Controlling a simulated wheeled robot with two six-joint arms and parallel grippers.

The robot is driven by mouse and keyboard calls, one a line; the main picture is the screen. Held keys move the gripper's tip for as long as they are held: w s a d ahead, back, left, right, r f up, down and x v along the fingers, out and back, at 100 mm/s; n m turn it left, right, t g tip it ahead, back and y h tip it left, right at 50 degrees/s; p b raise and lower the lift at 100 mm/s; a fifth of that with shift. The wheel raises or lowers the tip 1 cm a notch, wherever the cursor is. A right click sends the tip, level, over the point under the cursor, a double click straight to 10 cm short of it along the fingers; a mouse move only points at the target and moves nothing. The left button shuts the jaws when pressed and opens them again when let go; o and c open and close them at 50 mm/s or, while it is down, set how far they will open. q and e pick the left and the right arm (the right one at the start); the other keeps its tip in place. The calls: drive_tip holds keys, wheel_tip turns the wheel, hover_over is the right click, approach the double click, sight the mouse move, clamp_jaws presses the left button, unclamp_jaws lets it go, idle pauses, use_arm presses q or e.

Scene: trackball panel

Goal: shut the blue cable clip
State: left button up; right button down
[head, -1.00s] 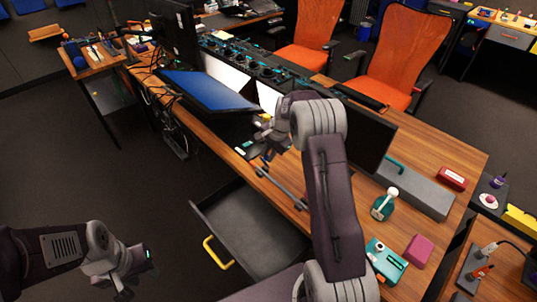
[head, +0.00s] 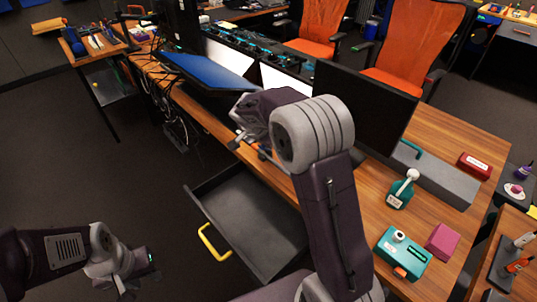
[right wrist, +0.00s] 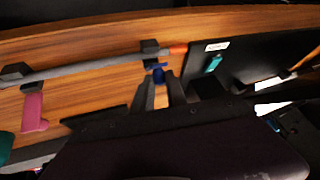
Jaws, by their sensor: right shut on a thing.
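The blue cable clip (right wrist: 158,75) shows in the right wrist view as a small blue piece beside a dark block (right wrist: 150,48) on the grey cable. My right gripper (right wrist: 160,86) is at it, its two dark fingers close together and shut on the blue piece. The fingers hide part of the clip, so I cannot tell how far its flap is closed. In the head view my arm hides the clip. My left gripper (head: 125,275) hangs at the lower left, away from the desk; its finger gap is unclear.
A grey cable (right wrist: 75,70) runs along the wooden desk, with a pink flap (right wrist: 35,110) at its left. A dark plate with a teal piece (right wrist: 213,64) lies right of the clip. An open drawer (head: 255,225) juts out below the desk edge.

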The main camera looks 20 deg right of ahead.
drive_tip(key=a+f+t+h+b, duration=0.1)
drive_tip(key=h+b, duration=0.1)
drive_tip(key=b, duration=0.5)
drive_tip(key=a+f+n+t+h+b, duration=0.1)
drive_tip(key=h+b, duration=0.1)
drive_tip(key=b, duration=0.5)
drive_tip(key=s+a+f+t+h+b, duration=0.1)
drive_tip(key=f+h+b, duration=0.1)
drive_tip(key=b, duration=0.5)
drive_tip(key=shift+r+h+b, duration=0.15)
drive_tip(key=shift+h+b, duration=0.25)
drive_tip(key=shift+b, duration=0.5)
drive_tip(key=shift+n, duration=0.3)
drive_tip(key=c, duration=1.3)
unclamp_jaws()
drive_tip(key=shift+c, duration=0.2)
drive_tip(key=shift+r, duration=0.1)
drive_tip(key=p+v, duration=0.3)
drive_tip(key=v, duration=0.6)
